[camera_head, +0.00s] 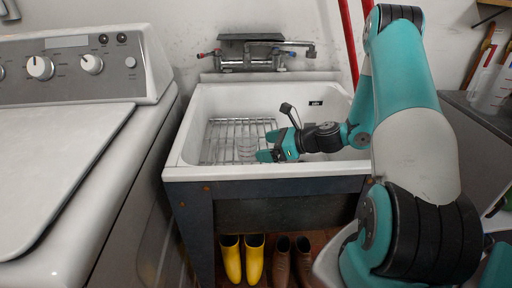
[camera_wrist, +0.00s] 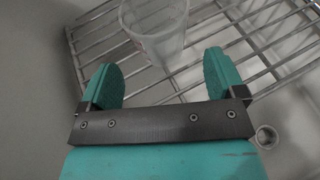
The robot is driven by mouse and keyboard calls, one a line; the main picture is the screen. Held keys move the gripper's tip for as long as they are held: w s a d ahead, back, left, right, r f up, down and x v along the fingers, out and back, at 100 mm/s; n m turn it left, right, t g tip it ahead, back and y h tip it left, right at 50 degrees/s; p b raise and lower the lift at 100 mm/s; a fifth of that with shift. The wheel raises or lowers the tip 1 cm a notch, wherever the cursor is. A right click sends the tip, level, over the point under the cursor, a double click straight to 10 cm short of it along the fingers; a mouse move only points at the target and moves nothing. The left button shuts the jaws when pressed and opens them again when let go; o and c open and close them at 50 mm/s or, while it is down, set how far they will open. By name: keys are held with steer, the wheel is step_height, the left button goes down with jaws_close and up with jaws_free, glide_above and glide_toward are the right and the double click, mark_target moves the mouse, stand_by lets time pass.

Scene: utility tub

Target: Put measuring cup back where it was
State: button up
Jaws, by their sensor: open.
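The measuring cup (camera_head: 246,148) is a clear, translucent cup standing on the wire rack (camera_head: 222,130) inside the white utility tub (camera_head: 190,147). In the wrist view the cup (camera_wrist: 155,22) is at the top, just beyond the fingertips, on the bars of the rack (camera_wrist: 262,42). My gripper (camera_head: 264,149) is open, low in the tub, just to the right of the cup. In the wrist view its teal fingers (camera_wrist: 162,78) are spread with nothing between them. The top of the cup is cut off there.
A faucet (camera_head: 262,60) is on the wall behind the tub. A washing machine (camera_head: 60,170) stands left. Yellow boots (camera_head: 243,258) and brown boots (camera_head: 292,262) are under the tub. A grey counter with a translucent jug (camera_head: 494,90) is at right. The drain (camera_wrist: 266,137) is uncovered.

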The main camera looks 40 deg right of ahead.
steer(key=v, duration=0.6)
steer(key=shift+s+d+r, duration=0.15)
steer(key=shift+s+d, duration=0.05)
steer(key=shift+s, duration=0.1)
